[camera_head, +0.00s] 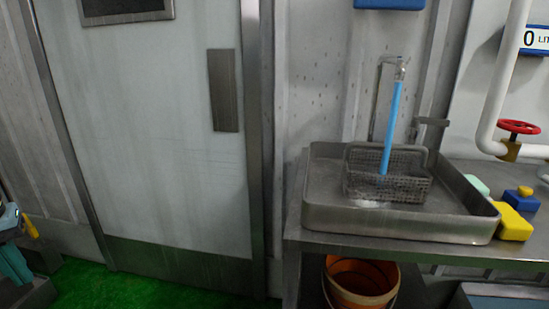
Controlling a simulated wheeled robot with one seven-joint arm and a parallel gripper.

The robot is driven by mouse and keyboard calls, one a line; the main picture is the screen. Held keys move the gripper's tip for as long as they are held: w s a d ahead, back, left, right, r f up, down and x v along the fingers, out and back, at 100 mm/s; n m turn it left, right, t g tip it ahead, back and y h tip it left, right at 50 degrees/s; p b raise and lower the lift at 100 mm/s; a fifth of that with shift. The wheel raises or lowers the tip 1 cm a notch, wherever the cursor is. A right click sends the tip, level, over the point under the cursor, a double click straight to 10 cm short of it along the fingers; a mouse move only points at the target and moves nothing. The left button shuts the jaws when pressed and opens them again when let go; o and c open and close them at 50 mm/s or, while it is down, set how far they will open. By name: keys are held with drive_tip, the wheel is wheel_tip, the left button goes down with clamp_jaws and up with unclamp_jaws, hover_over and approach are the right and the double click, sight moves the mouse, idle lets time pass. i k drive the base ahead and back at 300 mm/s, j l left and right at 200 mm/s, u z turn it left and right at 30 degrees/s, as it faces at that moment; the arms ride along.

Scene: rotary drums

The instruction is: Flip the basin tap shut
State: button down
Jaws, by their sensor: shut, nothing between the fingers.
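A shallow metal basin (395,228) stands on a steel bench against the wall. The basin tap (401,68) is a thin upright pipe with its outlet at the top, behind the basin. A solid blue stream (392,125) runs slantwise down from the outlet into a grey mesh basket (362,166) inside the basin. A grey flat piece (431,122), perhaps the tap's lever, sticks out at the basin's back right; I cannot tell for sure. My gripper is not in view.
Yellow (513,222) and blue blocks lie right of the basin. A red valve wheel (518,127) sits on the white pipe (500,75). An orange bucket (361,282) stands below the bench. A closed door (160,130) is at left, with green floor (150,290) before it.

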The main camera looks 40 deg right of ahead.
sight(416, 121)
drive_tip(key=z, duration=2.1)
drive_tip(key=l+u, duration=0.4)
drive_tip(key=k+l+u, duration=0.15)
drive_tip(key=l+u, duration=0.2)
drive_tip(key=l, duration=0.1)
